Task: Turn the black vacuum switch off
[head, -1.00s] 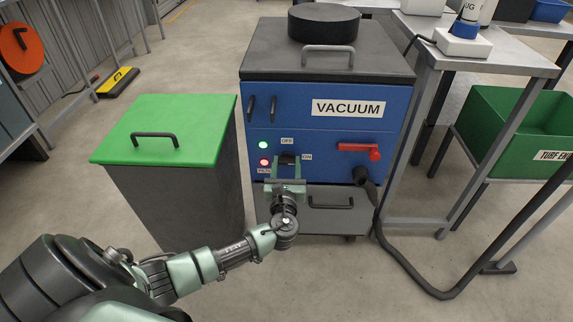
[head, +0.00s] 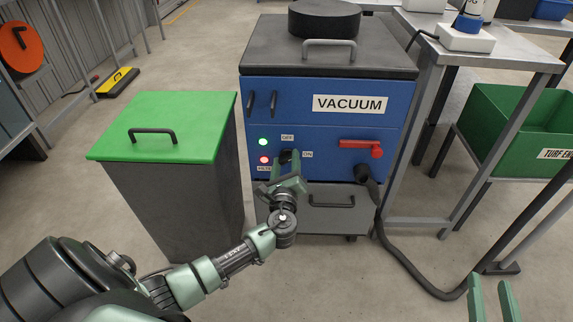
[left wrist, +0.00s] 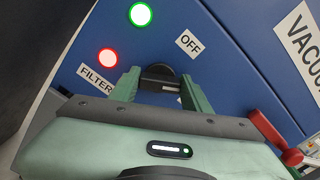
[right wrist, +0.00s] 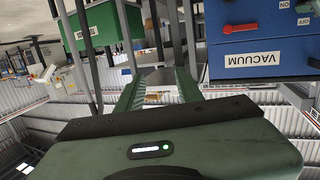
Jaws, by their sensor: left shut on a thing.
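The black vacuum switch (left wrist: 158,74) is a dark knob on the blue vacuum front, between the OFF label (left wrist: 189,43) and the ON label (head: 307,154). My left gripper (head: 289,160) has its fingers closed on the two sides of the switch, and the left wrist view shows the knob between the fingertips. The gripper is rolled, so the panel labels look tilted in that view. The fingers partly hide the knob in the head view. My right gripper (head: 492,284) is open and empty, low at the right, away from the vacuum.
The vacuum (head: 349,104) has a green light (head: 263,142), a red light (head: 265,160) by the FILTER label, and a red lever (head: 362,148). A black hose (head: 385,235) runs to the right. A green-lidded bin (head: 165,128) stands left, a bench (head: 497,55) right.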

